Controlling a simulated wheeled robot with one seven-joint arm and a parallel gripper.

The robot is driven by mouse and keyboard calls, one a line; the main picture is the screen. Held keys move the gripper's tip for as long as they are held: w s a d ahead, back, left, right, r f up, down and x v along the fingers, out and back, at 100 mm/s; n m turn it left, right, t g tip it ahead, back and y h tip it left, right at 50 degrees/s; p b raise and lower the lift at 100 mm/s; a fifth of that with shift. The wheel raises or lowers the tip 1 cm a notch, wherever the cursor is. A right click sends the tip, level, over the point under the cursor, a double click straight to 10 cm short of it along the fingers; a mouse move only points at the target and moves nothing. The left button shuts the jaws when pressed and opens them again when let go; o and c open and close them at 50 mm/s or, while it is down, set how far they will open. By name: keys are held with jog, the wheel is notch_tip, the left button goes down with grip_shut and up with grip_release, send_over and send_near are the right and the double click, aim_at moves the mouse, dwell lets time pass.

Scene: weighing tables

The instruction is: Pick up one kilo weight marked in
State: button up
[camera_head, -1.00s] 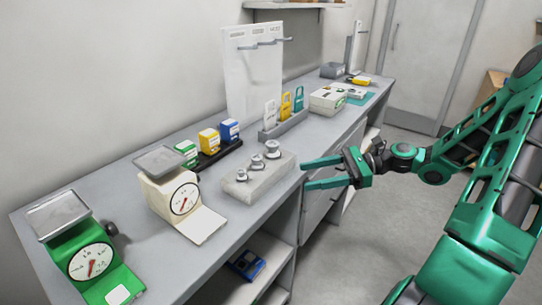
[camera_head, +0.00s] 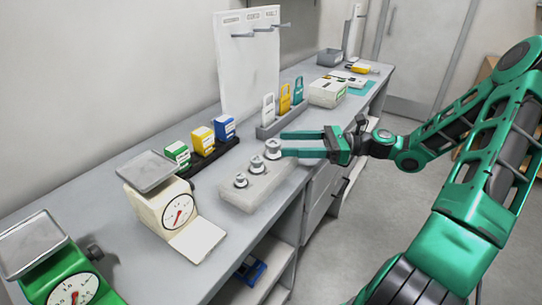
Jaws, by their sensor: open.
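Several metal weights stand upright in a row in a pale block (camera_head: 250,197) on the grey counter. The smallest weight (camera_head: 241,181) is at the near end, a middle weight (camera_head: 257,165) is in the centre and the largest weight (camera_head: 273,149) is at the far end. Any marks on them are too small to read. My green gripper (camera_head: 283,144) is open, its two fingers pointing left at the largest weight. The fingertips overlap or nearly reach that weight in the picture; I cannot tell if they touch it.
A cream dial scale (camera_head: 178,209) and a green dial scale (camera_head: 72,290) stand at the near left. Green, yellow and blue boxes (camera_head: 202,141) sit in a dark rack behind the block. Padlock-like tags (camera_head: 284,98) stand in a grey holder beyond. A white pegboard (camera_head: 247,66) rises behind.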

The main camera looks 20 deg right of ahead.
aim_at(273, 142)
jog(key=shift+x, duration=2.75)
jog(key=shift+s, duration=0.1)
jog(key=shift+c, duration=0.6)
jog(key=shift+r, duration=0.1)
grip_shut()
